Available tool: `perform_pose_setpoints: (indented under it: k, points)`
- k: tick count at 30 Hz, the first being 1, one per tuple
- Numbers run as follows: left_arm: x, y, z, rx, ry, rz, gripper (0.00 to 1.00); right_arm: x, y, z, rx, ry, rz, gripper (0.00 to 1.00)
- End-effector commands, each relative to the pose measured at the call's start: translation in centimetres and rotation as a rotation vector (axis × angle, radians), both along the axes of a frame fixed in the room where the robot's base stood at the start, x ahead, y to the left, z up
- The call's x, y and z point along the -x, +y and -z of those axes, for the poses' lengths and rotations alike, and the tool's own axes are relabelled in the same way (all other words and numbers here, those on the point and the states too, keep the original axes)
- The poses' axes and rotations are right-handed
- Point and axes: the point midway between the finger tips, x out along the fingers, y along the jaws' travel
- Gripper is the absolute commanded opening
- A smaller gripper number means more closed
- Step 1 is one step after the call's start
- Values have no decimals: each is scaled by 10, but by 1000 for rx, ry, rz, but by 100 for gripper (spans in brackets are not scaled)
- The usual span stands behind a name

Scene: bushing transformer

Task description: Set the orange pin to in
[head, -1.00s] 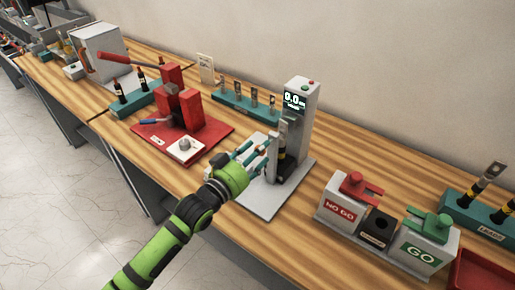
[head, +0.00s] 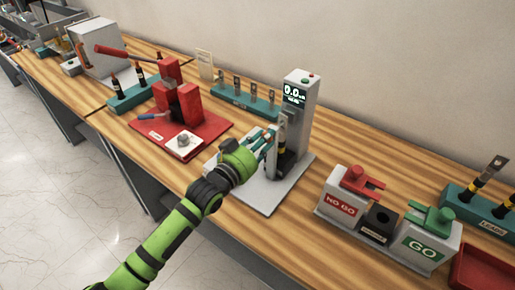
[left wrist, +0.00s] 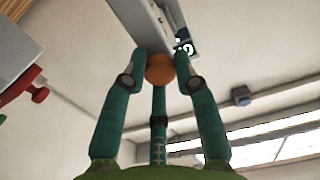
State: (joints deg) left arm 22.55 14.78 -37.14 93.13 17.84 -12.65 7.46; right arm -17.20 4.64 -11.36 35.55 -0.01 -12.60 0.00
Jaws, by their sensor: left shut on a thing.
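The orange pin (left wrist: 160,68) shows as a round orange knob in the left wrist view, between the fingertips of my left gripper (left wrist: 160,75). My left gripper is shut on it, with a finger on each side. In the head view my left gripper (head: 268,142) reaches the side of the grey measuring column (head: 299,125), which has a lit display (head: 294,95). The pin is hidden behind my fingers there, so how deep it sits cannot be told. My right gripper is not in view.
The column stands on a grey base plate (head: 262,197). A red press (head: 180,105) stands to the left. NO GO (head: 341,200) and GO (head: 426,242) blocks stand to the right. A teal rack (head: 235,92) with several upright parts is behind. Bare wood lies in front.

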Motion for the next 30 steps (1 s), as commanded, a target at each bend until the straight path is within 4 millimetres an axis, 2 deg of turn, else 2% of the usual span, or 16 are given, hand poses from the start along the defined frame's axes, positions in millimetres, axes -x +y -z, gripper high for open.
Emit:
perform_pose_setpoints:
  k: [1,9,10,11,23,26,30]
  points:
    - [-3,-2,-6,9,-14,1,0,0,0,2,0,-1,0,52]
    - [-4,-2,-8,9,-16,1,0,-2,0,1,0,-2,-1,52]
    - [-4,-2,-9,9,-16,1,42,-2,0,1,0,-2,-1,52]
    - [-4,-2,-9,10,-17,1,54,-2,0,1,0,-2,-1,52]
    - [0,0,-3,4,-7,0,54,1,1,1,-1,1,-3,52]
    - [8,6,-3,5,-6,0,54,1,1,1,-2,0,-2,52]
    - [29,22,-2,3,-5,0,54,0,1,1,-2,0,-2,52]
